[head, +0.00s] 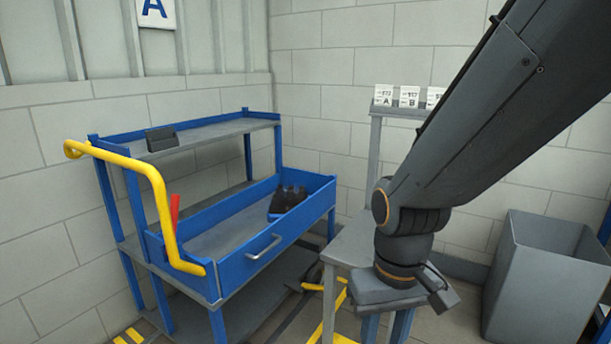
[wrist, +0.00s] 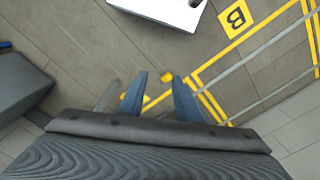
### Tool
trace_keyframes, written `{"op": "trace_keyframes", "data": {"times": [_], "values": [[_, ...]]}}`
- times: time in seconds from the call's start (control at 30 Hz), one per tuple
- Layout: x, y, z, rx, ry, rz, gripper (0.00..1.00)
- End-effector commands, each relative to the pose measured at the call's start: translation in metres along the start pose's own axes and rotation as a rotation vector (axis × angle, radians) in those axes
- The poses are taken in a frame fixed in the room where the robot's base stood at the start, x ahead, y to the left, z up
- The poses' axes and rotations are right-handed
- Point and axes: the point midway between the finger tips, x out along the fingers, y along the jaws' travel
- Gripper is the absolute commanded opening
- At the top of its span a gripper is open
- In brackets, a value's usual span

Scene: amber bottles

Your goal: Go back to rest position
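My gripper (head: 386,328) points down at the lower right of the head view, in front of the grey table. Its two blue fingers also show in the wrist view (wrist: 159,97). They are apart, with only floor and yellow marking visible between them, so it is open and empty. My dark arm comes down from the upper right. A group of dark brown objects, perhaps bottles (head: 287,199), sits in the far right part of the blue cart's tray (head: 217,238), well left of my gripper. Their details are too small to tell.
The blue cart has a yellow handle (head: 160,190) and a small dark box (head: 161,138) on its upper shelf. A grey table (head: 351,243) stands behind my gripper. A grey bin (head: 540,280) is at the right. In the wrist view, a yellow B label (wrist: 236,18) marks the floor.

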Motion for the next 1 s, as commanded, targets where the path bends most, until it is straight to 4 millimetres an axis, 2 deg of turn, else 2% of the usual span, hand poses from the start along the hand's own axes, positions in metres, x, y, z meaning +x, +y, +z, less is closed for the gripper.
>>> {"op": "trace_keyframes", "data": {"times": [0.03, 0.1, 0.4, 0.6, 1.0], "values": [[-0.018, 0.008, 0.005, 0.026, -0.002, 0.002, 0.31], [-0.031, 0.017, 0.008, 0.056, -0.005, 0.005, 0.31], [-0.073, 0.052, 0.022, 0.162, -0.006, 0.015, 0.31], [-0.080, 0.063, 0.026, 0.187, -0.007, 0.017, 0.31], [-0.080, 0.063, 0.026, 0.188, -0.007, 0.017, 0.31]]}}
